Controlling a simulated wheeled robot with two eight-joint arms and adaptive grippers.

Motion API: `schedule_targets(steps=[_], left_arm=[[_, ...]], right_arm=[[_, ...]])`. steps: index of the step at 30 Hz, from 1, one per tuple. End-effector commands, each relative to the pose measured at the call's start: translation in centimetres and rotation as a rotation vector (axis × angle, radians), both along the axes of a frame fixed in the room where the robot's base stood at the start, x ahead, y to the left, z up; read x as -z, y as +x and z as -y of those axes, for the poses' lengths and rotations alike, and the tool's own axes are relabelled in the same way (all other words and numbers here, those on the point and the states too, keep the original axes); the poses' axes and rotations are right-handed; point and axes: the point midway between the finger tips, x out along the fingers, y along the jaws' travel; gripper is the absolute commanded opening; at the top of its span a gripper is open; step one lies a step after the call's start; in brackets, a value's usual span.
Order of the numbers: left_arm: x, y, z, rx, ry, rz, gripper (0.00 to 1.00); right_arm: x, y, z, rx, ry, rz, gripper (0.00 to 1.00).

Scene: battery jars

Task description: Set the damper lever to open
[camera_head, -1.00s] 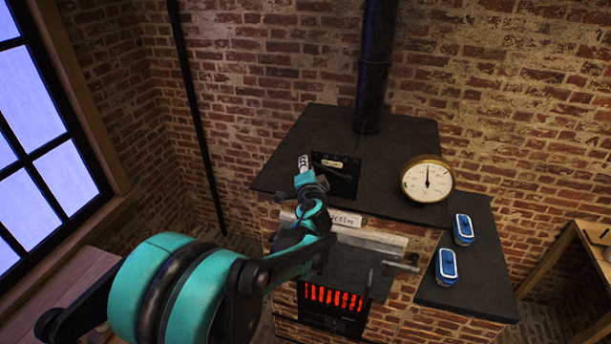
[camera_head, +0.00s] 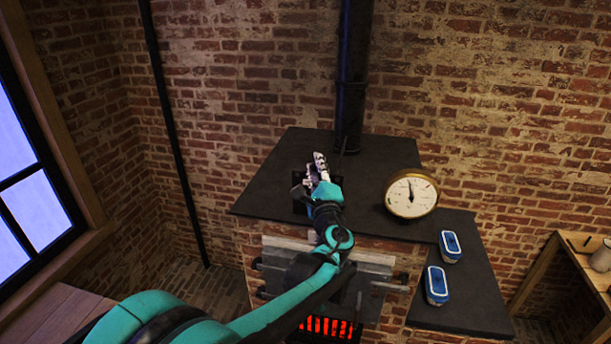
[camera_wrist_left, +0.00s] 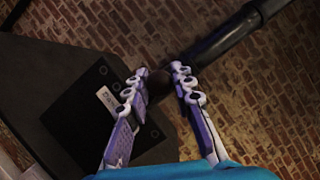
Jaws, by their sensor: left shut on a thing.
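The damper's dark plate (camera_head: 299,196) lies on the stove's black top, mostly hidden behind my left gripper (camera_head: 316,164). In the left wrist view the plate (camera_wrist_left: 78,122) shows with a small white label (camera_wrist_left: 107,97), too small to read. My left gripper (camera_wrist_left: 160,78) has its two pale fingers either side of a dark, rounded thing (camera_wrist_left: 156,88), which seems to be the damper lever's handle. The fingers are shut on it, with a gap between them. The lever's exact angle is hidden. My right gripper is not in view.
The stove pipe (camera_head: 352,80) rises close behind the gripper. A round brass gauge (camera_head: 411,195) stands to the right. The fire grate (camera_head: 326,327) glows red below.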

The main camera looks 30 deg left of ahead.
Motion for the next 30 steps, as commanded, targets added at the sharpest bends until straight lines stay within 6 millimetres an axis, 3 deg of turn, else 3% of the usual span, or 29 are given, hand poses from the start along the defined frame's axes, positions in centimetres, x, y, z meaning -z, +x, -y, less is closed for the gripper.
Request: schedule_targets(steps=[12,30], left_arm=[[-0.3,0.6,2.6,0.003,0.206,-0.052,0.00],[-0.3,0.7,3.1,0.005,0.243,-0.061,0.00]], right_arm=[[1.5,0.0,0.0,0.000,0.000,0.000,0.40],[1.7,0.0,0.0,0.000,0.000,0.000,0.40]])
